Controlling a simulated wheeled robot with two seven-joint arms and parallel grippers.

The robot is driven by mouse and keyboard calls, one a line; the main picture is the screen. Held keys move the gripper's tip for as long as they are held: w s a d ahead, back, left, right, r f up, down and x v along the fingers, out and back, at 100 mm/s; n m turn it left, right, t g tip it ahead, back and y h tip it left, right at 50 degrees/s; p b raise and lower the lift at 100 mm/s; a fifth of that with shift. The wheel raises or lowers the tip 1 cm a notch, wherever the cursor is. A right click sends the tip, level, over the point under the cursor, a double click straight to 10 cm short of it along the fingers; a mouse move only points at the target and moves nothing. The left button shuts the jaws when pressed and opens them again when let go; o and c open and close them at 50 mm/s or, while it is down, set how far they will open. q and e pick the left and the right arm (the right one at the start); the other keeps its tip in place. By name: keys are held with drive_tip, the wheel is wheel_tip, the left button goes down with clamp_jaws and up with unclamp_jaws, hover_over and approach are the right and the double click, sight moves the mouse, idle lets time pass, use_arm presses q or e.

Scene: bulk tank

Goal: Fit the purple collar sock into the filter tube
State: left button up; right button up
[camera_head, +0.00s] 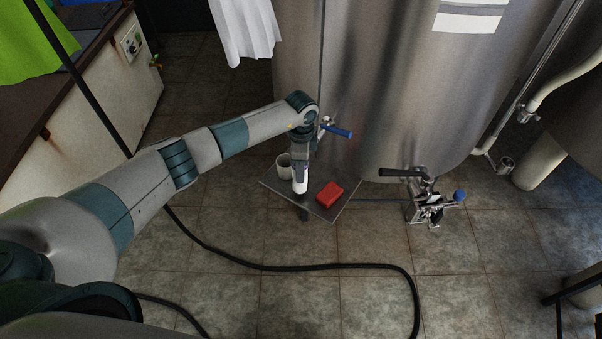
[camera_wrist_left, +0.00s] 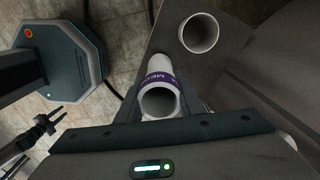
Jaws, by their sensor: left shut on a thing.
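My left gripper (camera_wrist_left: 158,104) is shut on a white tube-shaped sock (camera_wrist_left: 159,101) with a purple collar band (camera_wrist_left: 156,80) that bears partly hidden lettering. I see into its open end in the left wrist view. In the head view the held white piece (camera_head: 300,182) hangs roughly upright below the gripper, over a grey metal plate (camera_head: 322,211). A white open-topped tube (camera_wrist_left: 199,33) stands beside it, apart from it; it also shows in the head view (camera_head: 283,166). A small dark forked shape, perhaps my right gripper (camera_wrist_left: 44,126), shows at the left of the wrist view; its jaws are unclear.
A red block (camera_head: 330,194) lies on the plate, right of the held piece. The steel tank (camera_head: 390,90) rises behind, with a blue-handled valve (camera_head: 337,131) near my wrist and a valve assembly (camera_head: 428,203) at right. A black hose (camera_head: 300,267) crosses the tiled floor.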

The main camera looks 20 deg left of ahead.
use_arm(q)
drive_tip(key=s+d+r+b, duration=0.4)
drive_tip(key=s+d+r, duration=0.2)
drive_tip(key=d+r, duration=0.2)
drive_tip(key=shift+s+d+r, duration=0.3)
drive_tip(key=shift+d+r, duration=0.05)
drive_tip(key=shift+d, duration=0.45)
